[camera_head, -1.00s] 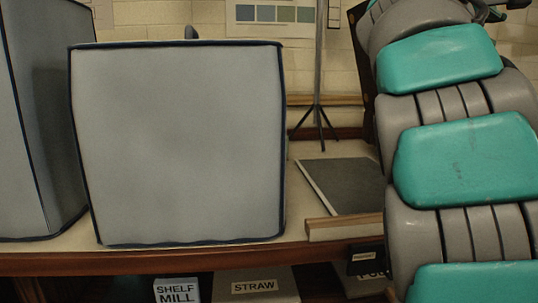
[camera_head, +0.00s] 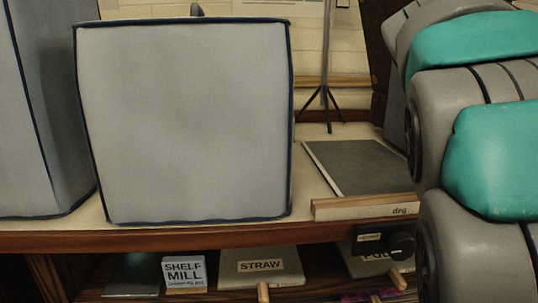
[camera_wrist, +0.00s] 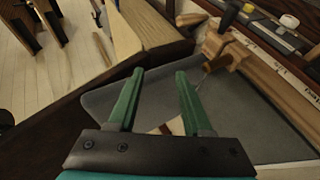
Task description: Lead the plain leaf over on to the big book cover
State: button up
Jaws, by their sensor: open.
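My gripper (camera_wrist: 160,76) shows only in the wrist view. Its two green fingers are apart, with nothing held between them. Beyond and below them is a dark grey, shallow tray-like surface (camera_wrist: 240,110). A small pale piece (camera_wrist: 177,126) shows between the fingers, low down; I cannot tell whether it is the plain leaf. In the head view a flat dark grey panel (camera_head: 358,168) with a pale left edge lies on the table; I cannot tell whether it is the big book cover. My arm covers the right side of that view.
Large grey covered boxes with dark piping (camera_head: 190,120) fill the table's left and middle. A wooden bar (camera_head: 362,208) fronts the panel. A wooden rail (camera_wrist: 255,62) crosses the wrist view.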

jog(key=s+a+f+m+g+y, duration=0.15)
jog(key=s+a+f, duration=0.25)
jog(key=f, duration=0.4)
jog(key=s+a+f+g+y, duration=0.1)
jog(key=s+a+f+y, duration=0.25)
jog(key=f, duration=0.55)
jog(key=s+a+f+m+g+y, duration=0.1)
jog(key=s+a+f, duration=0.2)
jog(key=a+f, duration=0.35)
jog(key=s+a+f+g+y, duration=0.2)
jog(key=s+a+f, duration=0.3)
jog(key=s+f, duration=0.4)
jog(key=s+a+f+m+g+y, duration=0.1)
jog(key=s+a+f+g+y, duration=0.1)
jog(key=s+a+f, duration=0.4)
jog(key=s+f, duration=0.2)
jog(key=s, duration=0.2)
jog(key=shift+s+a+f+g, duration=0.25)
jog(key=shift+s+f+g, duration=0.1)
jog(key=shift+s+f, duration=0.05)
